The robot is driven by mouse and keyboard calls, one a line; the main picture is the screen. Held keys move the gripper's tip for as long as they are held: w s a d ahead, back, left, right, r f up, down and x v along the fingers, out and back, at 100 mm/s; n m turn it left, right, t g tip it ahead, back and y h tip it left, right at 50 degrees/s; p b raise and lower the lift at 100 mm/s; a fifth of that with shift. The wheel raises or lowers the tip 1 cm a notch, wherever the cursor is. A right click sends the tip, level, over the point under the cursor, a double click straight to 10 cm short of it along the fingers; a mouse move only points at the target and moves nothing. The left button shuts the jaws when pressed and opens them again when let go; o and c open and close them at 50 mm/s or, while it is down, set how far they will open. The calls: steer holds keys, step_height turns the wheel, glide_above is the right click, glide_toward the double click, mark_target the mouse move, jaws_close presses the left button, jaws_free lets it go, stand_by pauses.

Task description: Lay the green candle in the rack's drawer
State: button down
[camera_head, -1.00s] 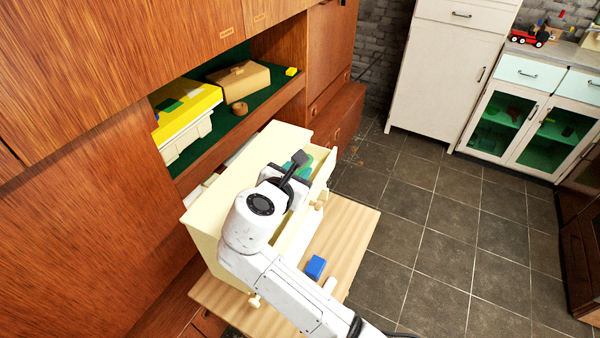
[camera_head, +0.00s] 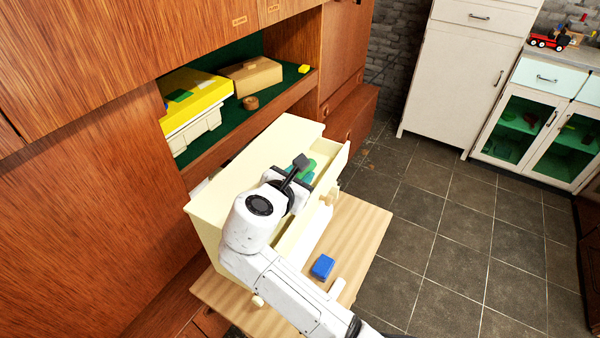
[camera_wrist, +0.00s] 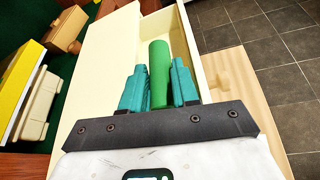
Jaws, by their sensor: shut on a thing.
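The green candle (camera_wrist: 159,68) stands out between the teal fingers of my gripper (camera_wrist: 159,85) in the wrist view. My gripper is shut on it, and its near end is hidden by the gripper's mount. The candle is over or inside the open drawer (camera_wrist: 190,35) of the cream rack (camera_wrist: 108,60); I cannot tell whether it touches the drawer floor. In the head view my gripper (camera_head: 305,172) is at the open drawer (camera_head: 335,172), which sticks out from the right side of the rack (camera_head: 235,185). My arm hides part of the drawer.
The rack stands on a pale wooden board (camera_head: 355,235). A blue block (camera_head: 322,267) and a white piece (camera_head: 337,288) lie on it. A shelf to the left holds a yellow-topped box (camera_head: 195,100), a cardboard-coloured box (camera_head: 252,76) and a brown ring (camera_head: 250,102). Tiled floor lies open to the right.

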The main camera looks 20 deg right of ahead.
steer(key=c, duration=0.8)
jaws_free()
step_height(320, 180, up, 7)
steer(key=p, duration=0.7)
steer(key=shift+f, duration=0.15)
steer(key=shift+r, duration=1.15)
